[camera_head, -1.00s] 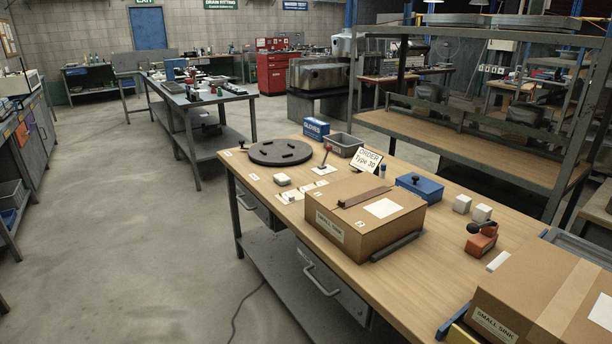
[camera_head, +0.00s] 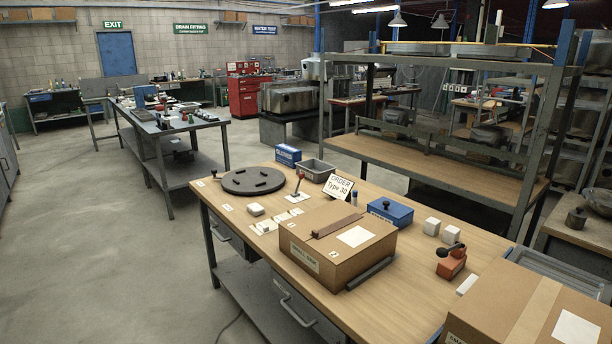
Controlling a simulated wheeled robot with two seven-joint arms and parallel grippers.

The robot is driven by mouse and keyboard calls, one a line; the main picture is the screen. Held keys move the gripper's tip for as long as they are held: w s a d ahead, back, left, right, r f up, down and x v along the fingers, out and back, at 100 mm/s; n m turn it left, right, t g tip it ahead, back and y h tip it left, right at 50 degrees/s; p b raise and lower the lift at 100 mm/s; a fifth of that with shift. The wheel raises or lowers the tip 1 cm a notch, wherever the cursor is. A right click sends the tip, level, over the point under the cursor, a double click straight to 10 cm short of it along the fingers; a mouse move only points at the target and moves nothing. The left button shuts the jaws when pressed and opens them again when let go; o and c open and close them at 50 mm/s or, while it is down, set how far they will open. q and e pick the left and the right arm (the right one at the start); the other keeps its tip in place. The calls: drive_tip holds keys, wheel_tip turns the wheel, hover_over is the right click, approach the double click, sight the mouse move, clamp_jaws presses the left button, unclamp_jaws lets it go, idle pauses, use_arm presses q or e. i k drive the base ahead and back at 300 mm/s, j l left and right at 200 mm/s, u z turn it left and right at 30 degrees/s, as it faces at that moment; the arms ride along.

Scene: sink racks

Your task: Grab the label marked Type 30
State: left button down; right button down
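A white card reading "ORDER Type 30" (camera_head: 338,187) stands tilted on the wooden workbench (camera_head: 405,262), behind a closed cardboard box (camera_head: 335,250). Several small white labels (camera_head: 282,221) lie on the bench left of the box; any print on them is too small to read. Neither of my grippers shows in the head view.
A round dark turntable (camera_head: 252,181), a grey bin (camera_head: 315,170), a blue box (camera_head: 288,155) and a blue case (camera_head: 390,211) stand on the bench. An orange tape dispenser (camera_head: 451,263) and a second carton (camera_head: 525,305) are at the right. Open floor (camera_head: 110,260) lies left.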

sight(293, 212)
drive_tip(key=i+j+z, duration=0.2)
drive_tip(key=i+j, duration=0.3)
drive_tip(key=i+j+z, duration=0.15)
drive_tip(key=i+j, duration=0.3)
drive_tip(key=j, duration=0.25)
